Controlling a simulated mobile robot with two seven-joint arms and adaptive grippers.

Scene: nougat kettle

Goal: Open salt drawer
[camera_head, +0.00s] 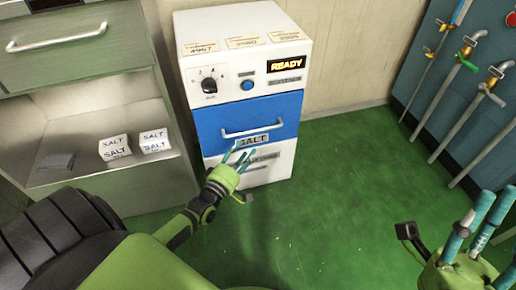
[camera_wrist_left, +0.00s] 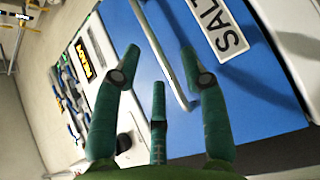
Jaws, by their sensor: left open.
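The salt drawer has a blue front (camera_head: 215,120) on the white machine and looks flush with it. Its pale bar handle (camera_head: 252,131) runs across the front, with a SALT label (camera_head: 253,140) just below. My left gripper (camera_head: 240,150) is open in front of the drawer, its teal fingers just below the handle and partly over the label. In the left wrist view, the handle (camera_wrist_left: 163,55) runs between the spread fingers of my left gripper (camera_wrist_left: 165,68); I cannot tell whether they touch it. My right gripper (camera_head: 482,210) is open and empty at the lower right, away from the machine.
The machine top carries a dial (camera_head: 209,86), a blue button (camera_head: 247,85) and a READY display (camera_head: 286,64). A grey-green cabinet (camera_head: 85,60) stands left, with two SALT boxes (camera_head: 115,147) on its shelf. Tools hang on the blue wall at right. The green floor (camera_head: 340,190) is mostly clear.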

